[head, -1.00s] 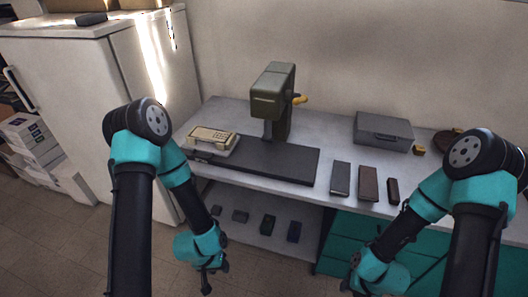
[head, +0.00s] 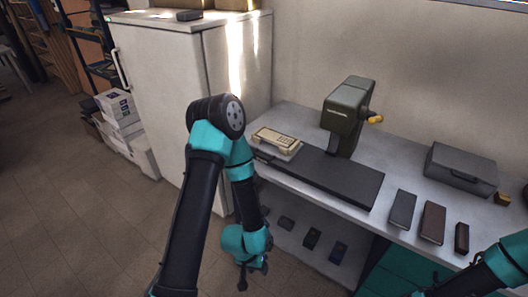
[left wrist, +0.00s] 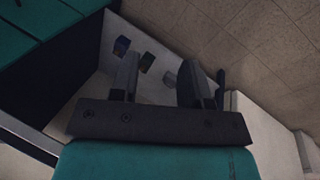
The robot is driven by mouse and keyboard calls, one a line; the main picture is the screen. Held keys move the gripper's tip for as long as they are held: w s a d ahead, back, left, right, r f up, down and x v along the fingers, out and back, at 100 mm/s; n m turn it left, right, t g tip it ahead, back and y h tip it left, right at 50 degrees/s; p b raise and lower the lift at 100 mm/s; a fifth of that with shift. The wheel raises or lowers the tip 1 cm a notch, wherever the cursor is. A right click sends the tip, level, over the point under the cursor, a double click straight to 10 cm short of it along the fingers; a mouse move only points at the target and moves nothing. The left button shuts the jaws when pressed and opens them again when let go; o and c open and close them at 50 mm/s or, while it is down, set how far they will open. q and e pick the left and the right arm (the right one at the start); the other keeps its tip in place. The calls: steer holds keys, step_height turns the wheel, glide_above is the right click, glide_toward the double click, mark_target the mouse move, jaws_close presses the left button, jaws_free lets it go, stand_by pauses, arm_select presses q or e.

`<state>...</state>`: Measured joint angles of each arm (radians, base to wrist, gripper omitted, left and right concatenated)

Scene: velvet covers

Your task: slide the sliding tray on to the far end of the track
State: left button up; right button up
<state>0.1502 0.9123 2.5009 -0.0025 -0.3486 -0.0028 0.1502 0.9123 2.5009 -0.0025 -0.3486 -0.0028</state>
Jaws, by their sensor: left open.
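The sliding tray (head: 290,152) is a pale plate at the left end of the dark track (head: 335,175) on the bench. A cream keypad-like block (head: 276,138) lies on it, and a dark handle-like bar (head: 264,156) shows at its near side. My left gripper (head: 251,274) is open and empty, hanging low in front of the bench, below the tray and apart from it. It also shows from the left wrist (left wrist: 160,78), with nothing between its fingers. My right arm shows only at the lower right corner; its gripper is out of the picture.
An olive press (head: 348,112) with a yellow handle stands over the track's back edge. A grey case (head: 461,168) and several dark flat blocks (head: 402,209) are on the right. Small blocks (head: 312,238) lie on the lower shelf. A white cabinet (head: 165,100) stands left of the bench.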

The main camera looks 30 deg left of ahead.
arm_select(q)
steer(key=shift+c, duration=0.2)
stand_by(0.3)
step_height(320, 180, up, 34)
steer(key=m+t+y, duration=0.1)
steer(key=m+y, duration=0.3)
steer(key=m, duration=1.7)
glide_above(262, 156)
steer(key=s, duration=0.3)
steer(key=shift+s+a+f, duration=0.2)
steer(key=shift+a, duration=0.05)
steer(key=w+f, duration=0.1)
steer(key=f, duration=0.4)
steer(key=w+f, duration=0.1)
steer(key=f, duration=0.5)
steer(key=w+f, duration=0.1)
steer(key=f, duration=0.5)
steer(key=shift+d+f, duration=0.1)
steer(key=shift+d, duration=0.1)
